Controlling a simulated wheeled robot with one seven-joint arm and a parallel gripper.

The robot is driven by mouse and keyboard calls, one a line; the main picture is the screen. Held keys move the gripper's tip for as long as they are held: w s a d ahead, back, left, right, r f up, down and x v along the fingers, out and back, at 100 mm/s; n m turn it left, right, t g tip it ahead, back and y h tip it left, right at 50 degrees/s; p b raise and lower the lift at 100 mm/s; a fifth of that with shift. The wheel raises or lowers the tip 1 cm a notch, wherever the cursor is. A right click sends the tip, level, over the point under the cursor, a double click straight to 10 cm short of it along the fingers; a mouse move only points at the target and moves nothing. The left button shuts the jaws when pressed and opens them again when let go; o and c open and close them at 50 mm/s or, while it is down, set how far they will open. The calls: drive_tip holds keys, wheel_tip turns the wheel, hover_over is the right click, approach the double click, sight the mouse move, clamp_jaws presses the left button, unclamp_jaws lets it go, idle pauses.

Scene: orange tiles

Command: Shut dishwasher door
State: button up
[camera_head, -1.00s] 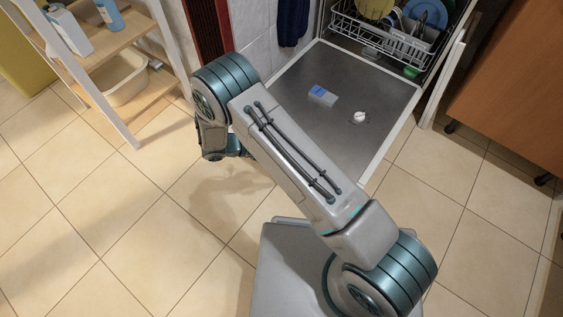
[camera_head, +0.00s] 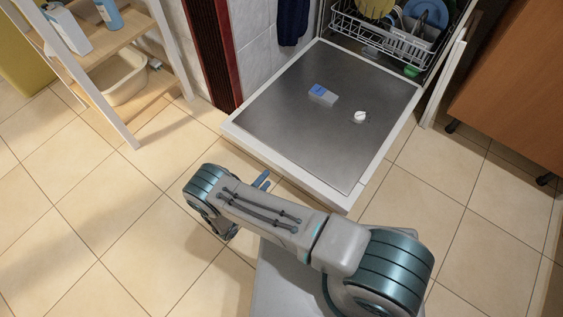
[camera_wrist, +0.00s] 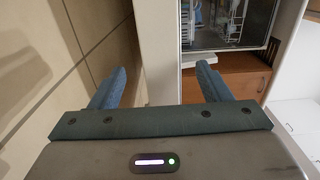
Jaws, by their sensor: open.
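The dishwasher door (camera_head: 290,120) is folded down open, roughly level and low above the floor, in the head view. Its inner face is grey metal with a white rim. The dishwasher's lower rack (camera_head: 395,42) with dishes shows behind it. My gripper (camera_head: 263,180) is near the floor, just in front of the door's front edge, apart from it in the head view. In the wrist view, my gripper (camera_wrist: 158,82) has its two blue fingers spread and nothing held. A pale upright band, seemingly the door (camera_wrist: 157,45) seen edge-on, appears between and beyond the fingers.
A wooden shelf unit (camera_head: 130,50) with bottles and a tub stands at the left. A brown cabinet (camera_head: 510,90) stands at the right. A dark cloth (camera_head: 292,20) hangs beside the dishwasher. Tiled floor (camera_head: 110,220) is clear at the left.

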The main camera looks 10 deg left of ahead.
sight(276, 167)
drive_tip(key=b+x, duration=0.2)
drive_tip(key=x, duration=0.8)
drive_tip(key=shift+w+d, duration=0.15)
drive_tip(key=shift+w, duration=0.05)
drive_tip(key=c, duration=1.2)
drive_tip(key=shift+s+r, duration=0.1)
drive_tip(key=shift+c, duration=0.2)
